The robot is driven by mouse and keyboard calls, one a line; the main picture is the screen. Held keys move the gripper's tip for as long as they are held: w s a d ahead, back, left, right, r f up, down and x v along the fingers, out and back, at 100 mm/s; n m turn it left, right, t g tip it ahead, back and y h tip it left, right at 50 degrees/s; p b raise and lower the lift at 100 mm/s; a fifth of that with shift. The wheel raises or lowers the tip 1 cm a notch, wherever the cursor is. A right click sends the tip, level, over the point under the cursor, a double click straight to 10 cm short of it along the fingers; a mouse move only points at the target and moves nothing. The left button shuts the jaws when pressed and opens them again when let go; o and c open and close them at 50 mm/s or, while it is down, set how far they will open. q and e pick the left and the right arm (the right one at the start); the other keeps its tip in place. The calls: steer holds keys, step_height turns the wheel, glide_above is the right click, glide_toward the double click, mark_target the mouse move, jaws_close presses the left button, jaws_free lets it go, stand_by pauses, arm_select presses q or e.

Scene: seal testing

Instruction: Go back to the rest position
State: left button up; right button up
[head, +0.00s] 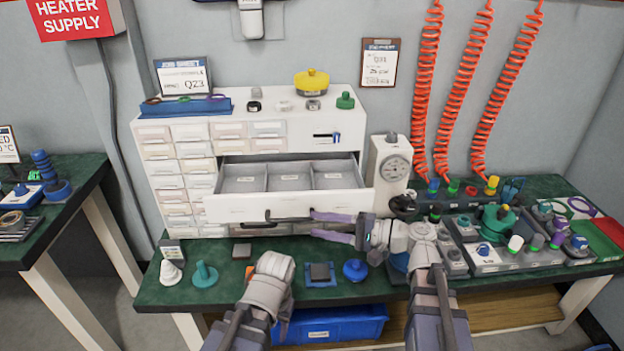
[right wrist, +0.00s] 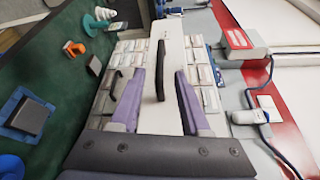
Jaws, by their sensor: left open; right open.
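My right gripper (head: 314,222) is open, with purple fingers pointing left beside the front of the pulled-out drawer (head: 225,208). It also shows in the right wrist view (right wrist: 160,72). There the drawer's dark handle (right wrist: 160,65) appears between the two spread fingers. The fingers hold nothing, and I cannot tell whether they touch the handle. The drawer has three grey compartments, which look empty apart from small labels. My left arm (head: 268,285) reaches in over the table's front edge. Its gripper is hidden behind its white wrist.
On the green table (head: 225,255) near my left arm are a white cone (head: 171,272), a teal peg (head: 205,275) and a blue knob (head: 355,269). A dial gauge (head: 397,168) stands right of the cabinet. A cluttered parts tray (head: 485,262) lies beside my right arm.

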steer(key=s+a+f+n+g+h+p, duration=0.4)
steer(key=s+a+n+g+h+p, duration=0.25)
steer(key=s+h+p, duration=0.35)
arm_select(q)
step_height(320, 180, up, 19)
steer(key=p, duration=0.9)
arm_select(e)
steer(key=s+d+r+n+h, duration=0.3)
steer(key=s+d+n+h, duration=0.1)
steer(key=h, duration=0.3)
steer(key=shift+d, duration=0.85)
arm_select(q)
steer(key=shift+r, duration=0.1)
arm_select(e)
steer(key=shift+s, duration=0.1)
